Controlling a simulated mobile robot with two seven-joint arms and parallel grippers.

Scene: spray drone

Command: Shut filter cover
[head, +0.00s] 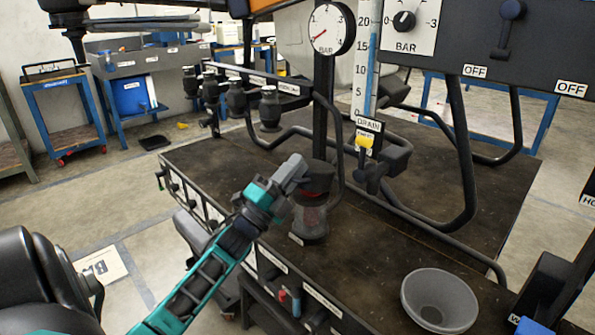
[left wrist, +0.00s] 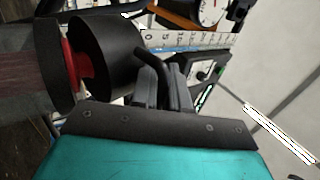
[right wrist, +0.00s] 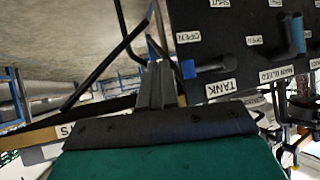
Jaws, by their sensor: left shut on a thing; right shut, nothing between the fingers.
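The filter (head: 311,222) stands at the bench's front edge, a clear-sided bowl with a dark base. Its black cover (head: 319,176) is at the top, with red showing beneath it. In the left wrist view the black cover (left wrist: 108,57) and the filter's dark body (left wrist: 28,70) have a red part between them. My left gripper (head: 297,170) is at the cover's left side, and in its wrist view the gripper (left wrist: 160,88) is shut on the cover's thin dark handle. My right gripper (right wrist: 158,84) is shut and empty, in front of a labelled panel.
A grey funnel (head: 439,299) sits at the bench's front right. A drain valve (head: 383,168) and black tube frame stand behind the filter. The dark panel (right wrist: 240,55) with a blue lever labelled TANK is close to my right gripper.

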